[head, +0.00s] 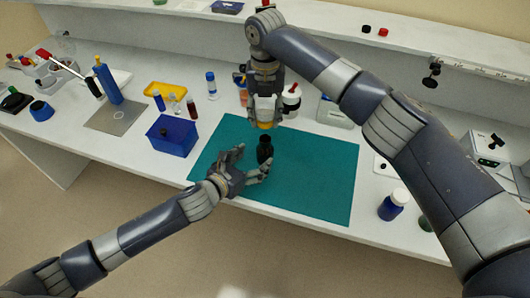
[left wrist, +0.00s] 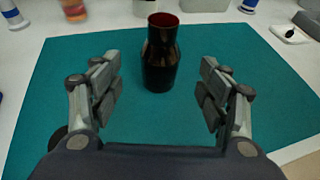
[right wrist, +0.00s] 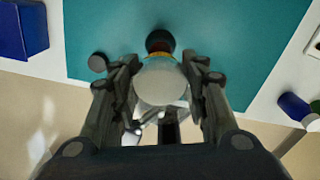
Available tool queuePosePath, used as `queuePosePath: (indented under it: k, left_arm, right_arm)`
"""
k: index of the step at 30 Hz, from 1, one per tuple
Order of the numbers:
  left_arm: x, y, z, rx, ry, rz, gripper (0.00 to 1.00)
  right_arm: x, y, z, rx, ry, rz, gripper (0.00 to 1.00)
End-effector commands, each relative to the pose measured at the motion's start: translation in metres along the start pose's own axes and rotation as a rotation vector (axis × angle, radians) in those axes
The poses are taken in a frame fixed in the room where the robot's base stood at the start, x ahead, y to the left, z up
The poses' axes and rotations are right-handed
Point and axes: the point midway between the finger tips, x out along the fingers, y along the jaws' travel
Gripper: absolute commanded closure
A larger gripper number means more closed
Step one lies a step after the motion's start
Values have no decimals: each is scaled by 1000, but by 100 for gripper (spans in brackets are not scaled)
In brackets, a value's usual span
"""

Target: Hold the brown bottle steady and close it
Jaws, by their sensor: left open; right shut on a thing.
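The dark brown bottle (head: 264,150) stands upright on the teal mat. In the left wrist view the bottle (left wrist: 161,58) shows a bare, reddish open neck. My left gripper (head: 254,157) is open and low, its fingers either side of the bottle's line. In the left wrist view clear gaps separate the bottle from both fingers. My right gripper (head: 264,117) points down above the bottle, shut on a whitish cap-like piece with a yellow edge (right wrist: 161,84). That piece hides part of the bottle (right wrist: 160,40) in the right wrist view; it is apart from the neck.
The teal mat (head: 325,180) is clear right of the bottle. A blue box (head: 172,137) stands left of the mat, with small vials and a yellow tray (head: 166,90) behind. A blue white-capped jar (head: 393,205) stands at the right. A white red-capped bottle (head: 291,100) stands behind the mat.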

Motion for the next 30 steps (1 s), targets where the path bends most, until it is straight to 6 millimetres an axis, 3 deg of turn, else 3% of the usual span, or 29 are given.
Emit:
queuePosePath:
  k: [6,12,27,30]
  left_arm:
    - [38,0,1,-2,0,1,31]
    - [60,0,0,-2,1,1,31]
    - [70,0,0,-1,0,0,31]
    - [70,0,0,-1,1,0,51]
  right_arm:
    - [0,0,0,0,0,0,76]
    - [0,0,0,0,0,0,76]
    - [0,0,0,0,0,0,76]
    - [0,0,0,0,0,0,76]
